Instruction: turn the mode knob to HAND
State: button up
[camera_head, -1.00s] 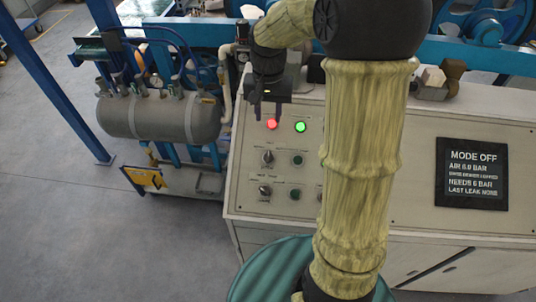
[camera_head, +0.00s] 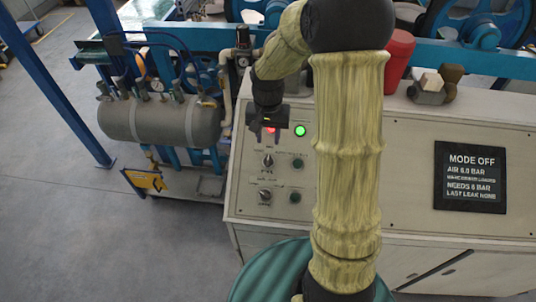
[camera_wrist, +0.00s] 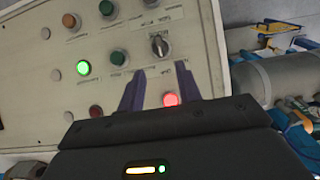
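The control panel (camera_head: 400,200) carries two selector knobs, an upper knob (camera_head: 267,160) and a lower knob (camera_head: 265,196). Their labels are too small to read, so I cannot tell which is the mode knob. The sign (camera_head: 470,177) reads MODE OFF. My gripper (camera_head: 268,130) is over the lit red lamp (camera_head: 270,129), above the upper knob in the picture. In the wrist view my gripper (camera_wrist: 160,88) has its two purple fingers apart and empty. One knob (camera_wrist: 160,45) shows beyond the fingertips, its pointer clear of them; the red lamp (camera_wrist: 171,98) is by one finger.
A lit green lamp (camera_head: 300,130) and dark green buttons (camera_head: 297,162) sit close to the knobs. A red container (camera_head: 398,58) and small blocks (camera_head: 432,85) stand along the panel's top edge. A grey tank (camera_head: 160,122) stands left of the panel.

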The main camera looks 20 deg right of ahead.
aim_at(268, 159)
notch_tip(268, 159, down, 10)
jog(key=shift+r+p, duration=0.15)
jog(key=shift+p, duration=0.55)
grip_shut()
